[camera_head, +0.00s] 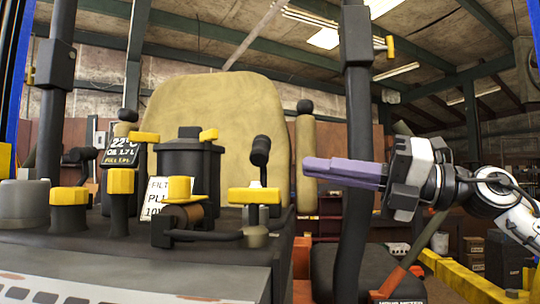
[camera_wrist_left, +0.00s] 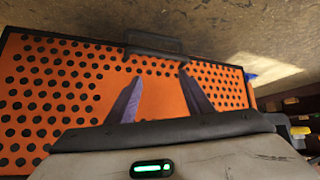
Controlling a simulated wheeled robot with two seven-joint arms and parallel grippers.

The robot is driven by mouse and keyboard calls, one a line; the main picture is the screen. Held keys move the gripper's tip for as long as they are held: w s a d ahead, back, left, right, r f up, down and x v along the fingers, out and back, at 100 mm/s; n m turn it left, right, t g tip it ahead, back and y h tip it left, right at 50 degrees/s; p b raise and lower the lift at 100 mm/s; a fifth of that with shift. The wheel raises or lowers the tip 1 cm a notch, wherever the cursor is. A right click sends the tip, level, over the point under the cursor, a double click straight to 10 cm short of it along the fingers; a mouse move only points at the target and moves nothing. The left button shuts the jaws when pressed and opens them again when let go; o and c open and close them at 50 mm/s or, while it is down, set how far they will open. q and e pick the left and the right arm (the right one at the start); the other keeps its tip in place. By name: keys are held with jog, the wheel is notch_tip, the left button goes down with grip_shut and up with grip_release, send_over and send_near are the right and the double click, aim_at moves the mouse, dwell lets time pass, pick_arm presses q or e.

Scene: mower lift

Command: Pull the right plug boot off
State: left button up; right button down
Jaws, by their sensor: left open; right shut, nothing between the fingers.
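Several yellow-topped fittings stand on the dark deck in the head view. My left gripper (camera_wrist_left: 159,78) shows only in the left wrist view, open and empty, before an orange perforated panel (camera_wrist_left: 60,85) with a black handle (camera_wrist_left: 153,44).
A tan seat (camera_head: 215,115) rises behind the fittings. A dark post (camera_head: 357,130) rises behind my right fingers. Two more yellow caps (camera_head: 69,196) (camera_head: 120,181) stand at left.

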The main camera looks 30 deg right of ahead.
aim_at(262, 167)
jog(key=p+x, duration=0.1)
jog(key=x, duration=0.2)
jog(key=p+x, duration=0.2)
jog(key=x, duration=0.1)
jog(key=shift+a+r, duration=0.1)
jog(key=shift+r, duration=0.15)
jog(key=shift+w+a+p, duration=0.4)
jog(key=shift+w+p, duration=0.05)
jog(key=shift+w, duration=0.05)
jog(key=shift+w+f, duration=0.15)
jog(key=shift+d, duration=0.1)
